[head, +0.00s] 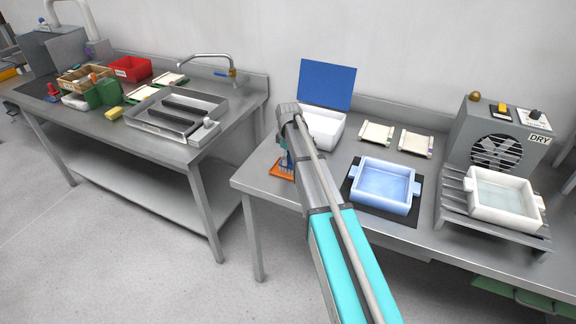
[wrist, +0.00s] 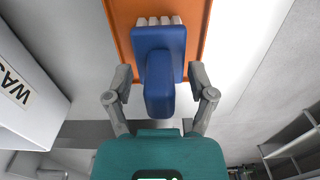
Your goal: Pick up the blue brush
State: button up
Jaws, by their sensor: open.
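The blue brush (wrist: 160,52) lies on an orange tray (wrist: 122,22) in the wrist view, its white bristles pointing up the picture and its handle toward my palm. My gripper (wrist: 158,80) is open, with one finger on each side of the brush and a visible gap on both sides. I cannot tell whether the fingers are down at the handle's height. In the head view the orange tray (head: 282,172) sits at the left end of the right table, and my arm hides most of the brush.
A white bin (head: 325,128) with a raised blue lid (head: 327,84) stands close behind my gripper; its labelled wall (wrist: 25,95) is at left in the wrist view. A blue basin (head: 382,187) is to the right. The table edge (head: 238,184) is near.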

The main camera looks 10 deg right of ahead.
dwell(0.4)
grip_shut()
jog(key=shift+r, duration=0.15)
dwell(0.4)
notch_tip(320, 180, up, 2)
jog(key=shift+r+p, duration=0.1)
jog(key=shift+p, duration=1.1)
jog(key=s+r+p, duration=1)
jog(key=s, duration=0.4)
jog(key=shift+r+p, duration=0.25)
jog(key=shift+p, duration=0.05)
